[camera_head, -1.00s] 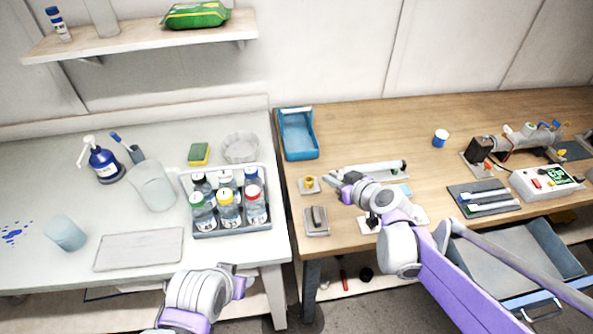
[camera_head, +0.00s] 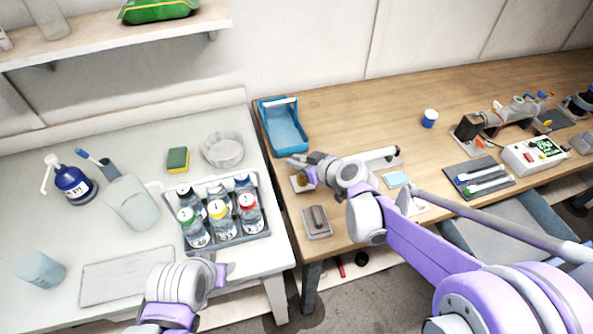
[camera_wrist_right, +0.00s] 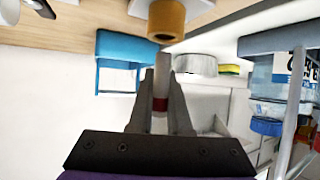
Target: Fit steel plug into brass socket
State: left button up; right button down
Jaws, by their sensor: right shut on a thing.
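My right gripper (camera_head: 299,162) is over the left end of the wooden bench. In the right wrist view its fingers (camera_wrist_right: 160,100) are shut on the steel plug (camera_wrist_right: 161,72), a slim grey rod with a red band between the fingers. The brass socket (camera_wrist_right: 167,20) is a short yellow-brown cylinder just beyond the plug's tip in that view. Whether they touch is unclear. In the head view the gripper partly hides the socket's base (camera_head: 301,184), and the plug is hard to make out. My left gripper (camera_head: 223,274) is low by the white table's front edge; its jaws are unclear.
A blue bin (camera_head: 283,125) stands behind the right gripper. A grey block on a plate (camera_head: 317,222) lies in front. A rack (camera_head: 240,238) of several bottles stands left on the white table. A long grey fixture (camera_head: 376,157) lies to the right.

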aim_at(296, 176)
notch_tip(296, 176, down, 4)
jog(key=shift+r, duration=0.1)
jog(key=c, duration=0.9)
grip_release()
jog(key=shift+o, duration=0.2)
